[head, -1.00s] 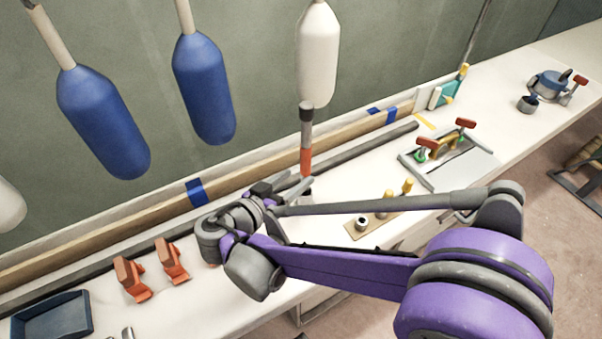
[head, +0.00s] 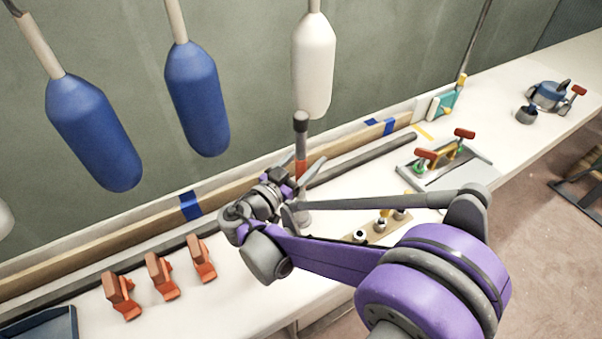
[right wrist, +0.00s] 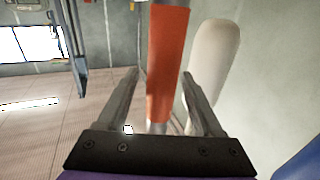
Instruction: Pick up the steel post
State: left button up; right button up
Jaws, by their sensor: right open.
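The steel post (head: 300,145) stands upright on the bench, with a black cap, a grey upper part and an orange-red band. Its lower part is partly hidden behind my right gripper (head: 292,178). In the right wrist view, the orange band (right wrist: 168,65) shows between the two fingers of the open right gripper (right wrist: 159,82), with the right finger very close to it. I cannot tell whether a finger touches it. My left gripper is not in view.
Orange clamps (head: 160,277) stand at left on the bench. A wooden block with several pegs (head: 380,226) lies right of the post. A grey tray with red-handled clamps (head: 475,171) is farther right. White (head: 314,65) and blue fenders (head: 196,98) hang behind. A long dark bar lies along the bench.

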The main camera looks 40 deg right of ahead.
jog(key=shift+w+d, duration=0.2)
jog(key=shift+d, duration=0.35)
grip_shut()
